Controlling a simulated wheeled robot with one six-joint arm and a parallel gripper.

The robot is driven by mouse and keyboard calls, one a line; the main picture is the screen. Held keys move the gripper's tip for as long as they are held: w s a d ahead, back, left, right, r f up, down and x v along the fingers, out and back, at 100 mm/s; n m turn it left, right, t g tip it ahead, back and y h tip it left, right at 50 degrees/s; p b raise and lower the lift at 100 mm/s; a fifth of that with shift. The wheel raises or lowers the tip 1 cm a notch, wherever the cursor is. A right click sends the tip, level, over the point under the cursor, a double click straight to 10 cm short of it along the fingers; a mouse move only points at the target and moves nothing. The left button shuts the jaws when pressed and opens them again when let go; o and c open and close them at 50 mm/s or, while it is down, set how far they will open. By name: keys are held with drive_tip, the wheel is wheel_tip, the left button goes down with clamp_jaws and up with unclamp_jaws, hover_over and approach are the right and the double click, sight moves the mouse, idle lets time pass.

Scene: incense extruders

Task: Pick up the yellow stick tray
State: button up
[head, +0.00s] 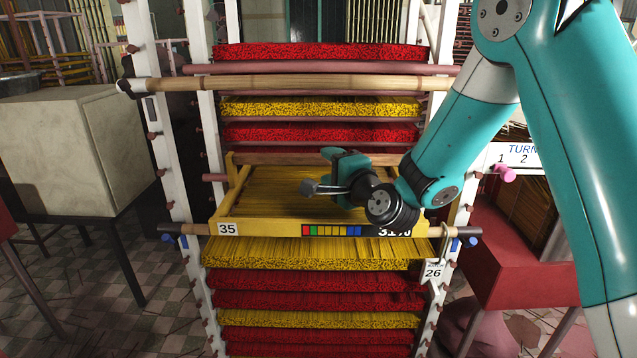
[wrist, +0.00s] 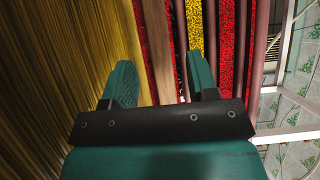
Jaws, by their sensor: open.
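The yellow stick tray (head: 265,229), marked 35, sits in the white rack with yellow sticks lying in it. It has a yellow frame, a colour strip and a 31% mark on its front. My gripper (head: 326,172) is above the tray's sticks, right of its middle in the head view, and hides part of them. In the wrist view my gripper (wrist: 161,82) is open and empty, with its two teal fingers apart. The yellow sticks (wrist: 55,60) fill the left of that view. I cannot tell whether a finger touches them.
Bundles of red sticks (head: 320,51) and yellow sticks (head: 300,255) fill the rack above and below. A bamboo pole (head: 290,83) crosses the rack in front, above the tray. A beige box on legs (head: 75,140) stands left, and red furniture (head: 500,260) stands right.

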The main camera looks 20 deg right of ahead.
sight(323, 161)
drive_tip(key=p+x, duration=0.2)
drive_tip(key=x, duration=0.1)
drive_tip(key=shift+w+a+r, duration=0.1)
drive_tip(key=shift+w+r, duration=0.05)
drive_tip(key=shift+w, duration=0.3)
clamp_jaws()
drive_tip(key=shift+s+a+r, duration=0.1)
drive_tip(key=shift+s+r, duration=0.1)
drive_tip(key=shift+r, duration=0.15)
wheel_tip(323, 161, up, 6)
drive_tip(key=shift+r+p, duration=0.15)
drive_tip(key=shift+p, duration=0.6)
drive_tip(key=s+a+b, duration=0.3)
drive_tip(key=s+b, duration=0.3)
drive_tip(key=s, duration=0.3)
drive_tip(key=s+a+b, duration=0.3)
drive_tip(key=s+b, duration=0.3)
drive_tip(key=s, duration=0.3)
drive_tip(key=shift+s, duration=0.35)
